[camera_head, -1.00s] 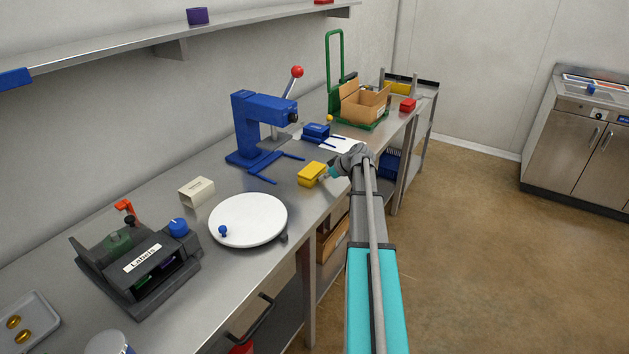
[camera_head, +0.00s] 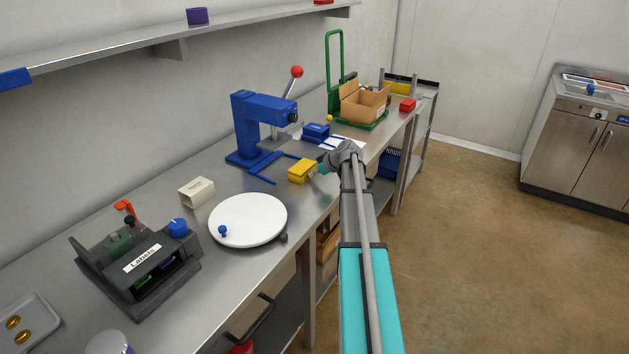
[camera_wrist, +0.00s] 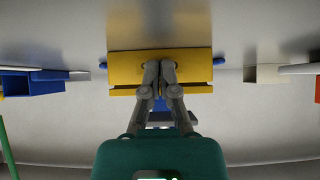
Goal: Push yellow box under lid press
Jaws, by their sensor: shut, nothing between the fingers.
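The yellow box (camera_head: 301,171) sits on the steel bench, at the open front of the blue guide rails (camera_head: 273,170) of the lid press. The blue lid press (camera_head: 257,125) has a lever with a red knob (camera_head: 297,72) and stands against the wall, to the left of and behind the box. My gripper (camera_head: 318,170) is at the right side of the box, low over the bench. In the wrist view the yellow box (camera_wrist: 120,66) lies directly ahead, and the shut fingertips of my gripper (camera_wrist: 159,68) are against or very close to its near face.
A white turntable (camera_head: 248,220) stands in front of the press, with a cream box (camera_head: 196,192) to its left. A cardboard box (camera_head: 364,103) is further back. Bare bench lies between the turntable and rails.

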